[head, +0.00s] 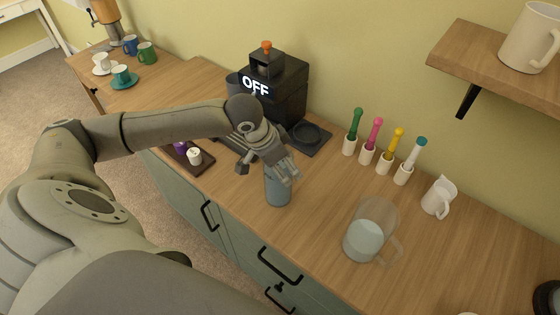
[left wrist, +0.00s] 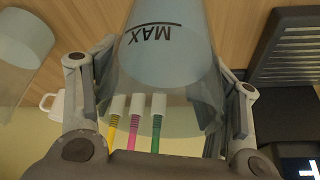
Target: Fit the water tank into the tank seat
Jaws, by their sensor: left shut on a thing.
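The water tank (head: 278,188) is a clear bluish cylinder, and my left gripper (head: 278,170) is shut on it from above. In the left wrist view the tank (left wrist: 165,60) sits between the two fingers (left wrist: 160,95), with an upside-down MAX mark on its wall. It is in front of the black coffee machine (head: 285,90), whose display reads OFF. A dark round ring on a flat base, apparently the tank seat (head: 308,133), lies at the machine's right side. The tank is apart from it, nearer the counter's front. I cannot tell whether its bottom touches the counter. My right gripper is not in view.
A clear pitcher with water (head: 368,238) stands right of the tank. Several white holders with coloured handles (head: 384,162) stand behind, near a white jug (head: 438,197). A small dark tray (head: 187,160) is at left. A shelf (head: 490,62) overhangs the right. Counter between tank and pitcher is clear.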

